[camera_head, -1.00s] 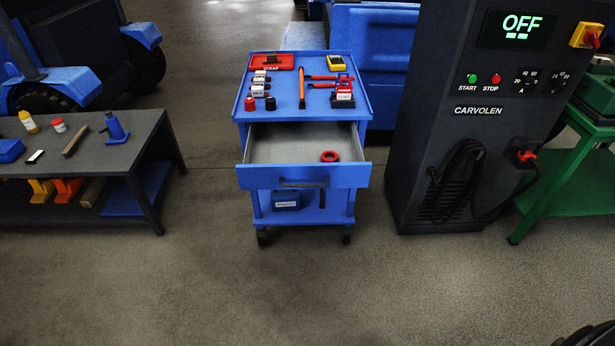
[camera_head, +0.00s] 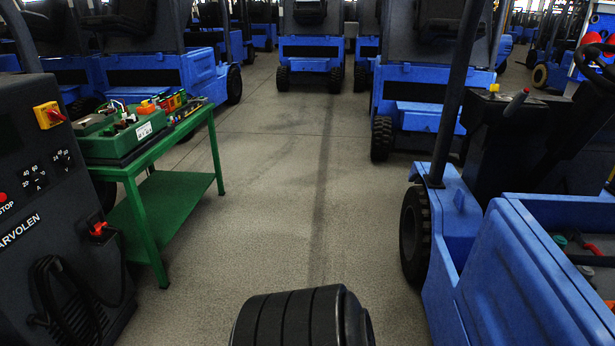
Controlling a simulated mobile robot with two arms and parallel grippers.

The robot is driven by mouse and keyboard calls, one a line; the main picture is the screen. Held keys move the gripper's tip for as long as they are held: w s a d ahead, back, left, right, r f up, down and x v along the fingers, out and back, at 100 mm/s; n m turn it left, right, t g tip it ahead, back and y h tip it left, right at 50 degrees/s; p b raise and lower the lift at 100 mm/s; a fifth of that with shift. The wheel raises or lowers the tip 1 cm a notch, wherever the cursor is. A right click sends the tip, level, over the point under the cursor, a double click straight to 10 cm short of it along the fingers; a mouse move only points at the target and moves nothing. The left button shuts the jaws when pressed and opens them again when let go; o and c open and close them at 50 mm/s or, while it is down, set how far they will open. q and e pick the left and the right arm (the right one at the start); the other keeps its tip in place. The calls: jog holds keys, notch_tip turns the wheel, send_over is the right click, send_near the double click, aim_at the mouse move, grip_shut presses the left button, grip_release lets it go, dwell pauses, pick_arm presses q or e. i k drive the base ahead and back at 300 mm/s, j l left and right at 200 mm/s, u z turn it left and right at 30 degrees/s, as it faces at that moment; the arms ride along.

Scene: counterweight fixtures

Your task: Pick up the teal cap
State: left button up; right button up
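I cannot make out a teal cap for certain. A small teal-green item (camera_head: 559,240) lies in the open compartment of the blue forklift at the right edge. It is too small and dark to tell what it is. Neither of my grippers is in view.
A black charger cabinet (camera_head: 60,210) stands at left beside a green table (camera_head: 150,205) holding a green case (camera_head: 122,140). A blue forklift (camera_head: 530,265) fills the right. A black ribbed cylinder (camera_head: 290,318) shows at the bottom edge. The middle floor is clear; several forklifts stand behind.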

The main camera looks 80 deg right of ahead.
aim_at(561, 241)
jog(key=z, duration=4.3)
jog(key=i+j+z, duration=0.1)
jog(key=i+j, duration=0.15)
jog(key=i+j+z, duration=0.1)
jog(key=i+j, duration=0.15)
jog(key=j, duration=0.2)
jog(key=i+j+z, duration=0.15)
jog(key=j, duration=0.25)
jog(key=i+j+z, duration=0.1)
jog(key=i+j, duration=0.2)
jog(key=j, duration=0.1)
